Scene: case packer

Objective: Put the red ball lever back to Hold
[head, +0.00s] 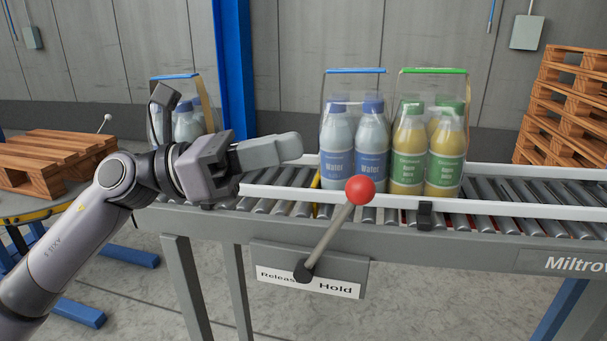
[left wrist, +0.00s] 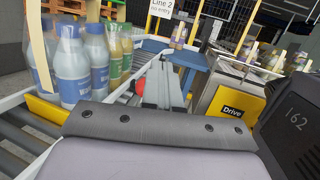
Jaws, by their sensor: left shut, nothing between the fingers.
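The red ball lever (head: 359,190) stands on the front of the conveyor frame. Its rod leans up and to the right from a dark pivot on the label plate (head: 336,287), which reads "Release" at left, partly covered by the pivot, and "Hold" at right. My left gripper (head: 298,147) is shut and empty, up and left of the ball and apart from it in the head view. In the left wrist view, the shut fingers (left wrist: 164,70) point away, and the red ball (left wrist: 142,85) shows just left of them, partly hidden. My right gripper is not in view.
On the roller conveyor (head: 520,222) stand a blue-label water pack (head: 337,150) and a green-label pack (head: 410,152); another blue pack (head: 187,122) is behind my left arm. A white rail (head: 500,208) runs along the front. Wooden pallets (head: 50,160) lie at left.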

